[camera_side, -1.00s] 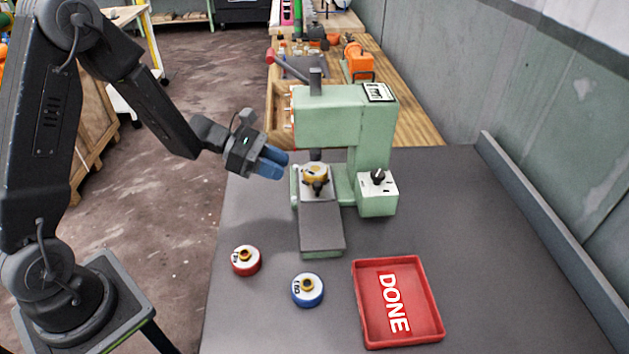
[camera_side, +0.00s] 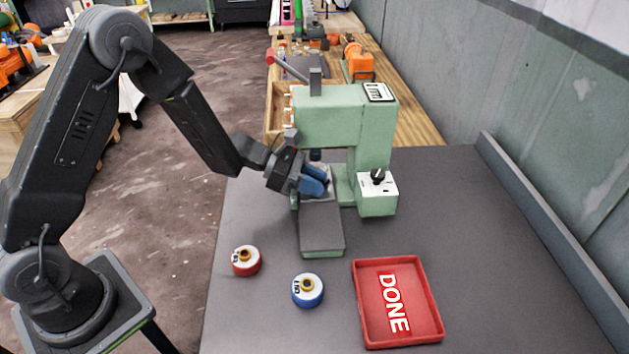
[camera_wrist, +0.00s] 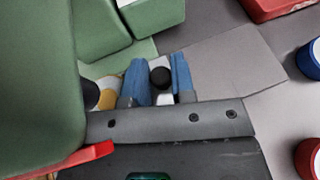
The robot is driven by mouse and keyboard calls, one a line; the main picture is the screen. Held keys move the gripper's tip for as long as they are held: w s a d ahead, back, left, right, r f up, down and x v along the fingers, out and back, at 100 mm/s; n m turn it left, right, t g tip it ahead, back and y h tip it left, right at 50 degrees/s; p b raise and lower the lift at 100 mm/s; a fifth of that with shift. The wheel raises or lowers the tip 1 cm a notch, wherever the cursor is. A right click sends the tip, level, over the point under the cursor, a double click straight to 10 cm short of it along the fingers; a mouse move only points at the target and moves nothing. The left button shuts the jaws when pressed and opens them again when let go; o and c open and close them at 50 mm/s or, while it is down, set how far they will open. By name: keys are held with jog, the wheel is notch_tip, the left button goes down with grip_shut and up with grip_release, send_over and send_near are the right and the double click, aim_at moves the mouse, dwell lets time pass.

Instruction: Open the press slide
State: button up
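The green press (camera_side: 335,120) stands on the grey table. Its slide has a light carriage (camera_side: 318,190) under the press head and a bare dark grey track (camera_side: 321,228) in front. My gripper (camera_side: 316,181) reaches down over the carriage from the left. In the wrist view, the blue fingers (camera_wrist: 160,78) are on either side of a round black knob (camera_wrist: 160,77), which about fills the space between them. I cannot tell whether they clamp it. A yellow-topped part (camera_wrist: 106,92) shows beside the left finger, mostly hidden, next to the black press ram (camera_wrist: 90,94).
A red-rimmed part (camera_side: 246,261) and a blue-rimmed part (camera_side: 307,290) stand on the table in front of the press. A red tray marked DONE (camera_side: 429,290) lies to their right. The red-knobbed lever (camera_side: 287,65) points up left. The table at right is clear.

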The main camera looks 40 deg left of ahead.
grip_shut()
jog(key=s+d, duration=0.8)
jog(key=shift+s+d, duration=0.3)
jog(key=shift+s, duration=0.05)
jog(key=shift+o, duration=1)
grip_release()
jog(key=shift+a, duration=0.1)
